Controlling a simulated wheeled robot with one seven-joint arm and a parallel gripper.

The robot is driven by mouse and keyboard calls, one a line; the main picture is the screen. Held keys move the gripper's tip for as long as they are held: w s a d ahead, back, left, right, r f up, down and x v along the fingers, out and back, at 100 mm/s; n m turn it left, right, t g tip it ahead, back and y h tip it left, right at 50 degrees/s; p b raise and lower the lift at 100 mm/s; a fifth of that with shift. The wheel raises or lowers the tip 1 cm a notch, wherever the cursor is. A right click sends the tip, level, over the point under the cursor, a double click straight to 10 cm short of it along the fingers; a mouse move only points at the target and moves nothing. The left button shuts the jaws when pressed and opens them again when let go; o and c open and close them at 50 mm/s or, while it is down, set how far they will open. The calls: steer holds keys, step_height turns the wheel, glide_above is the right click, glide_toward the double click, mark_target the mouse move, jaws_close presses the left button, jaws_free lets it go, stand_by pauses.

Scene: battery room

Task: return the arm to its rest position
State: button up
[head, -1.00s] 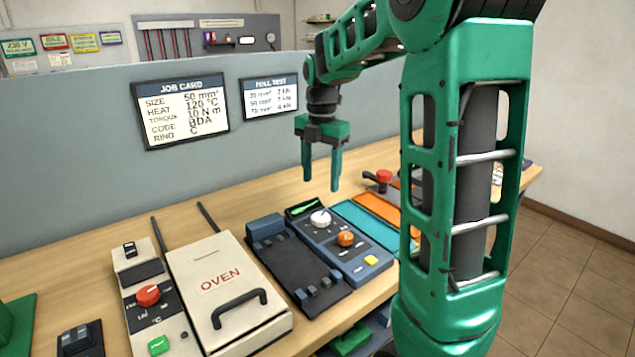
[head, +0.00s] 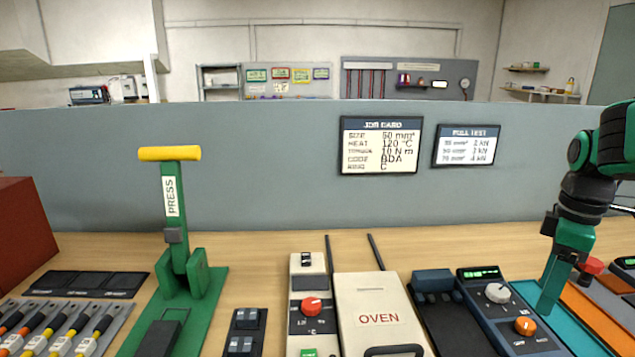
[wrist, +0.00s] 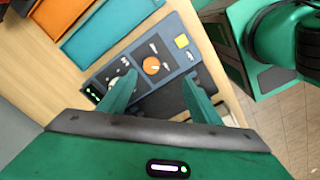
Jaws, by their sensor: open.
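My green gripper (head: 556,280) is at the right of the head view, pointing down over the teal mat and beside the blue control box. In the wrist view my gripper (wrist: 155,92) shows two green fingers spread apart with nothing between them. Beyond the fingers lies the blue control box (wrist: 172,70) with an orange knob and a yellow button. My gripper appears to be above the bench, not touching anything that I can make out. The upper part of my arm is cut off by the right edge of the head view.
A grey partition (head: 270,190) closes the back. A teal mat (wrist: 105,30) and orange mat (wrist: 62,12) lie alongside.

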steer(key=s+a+f+m, duration=0.1)
steer(key=s+f+m, duration=0.1)
steer(key=s+m, duration=0.6)
steer(key=s+a+f+m, duration=0.1)
steer(key=s+f+m, duration=0.2)
steer(key=s+m, duration=0.5)
steer(key=shift+s+a+f, duration=0.25)
steer(key=shift+s+f, duration=0.1)
steer(key=shift+w+f, duration=0.25)
steer(key=shift+w, duration=0.4)
steer(key=shift+c, duration=0.2)
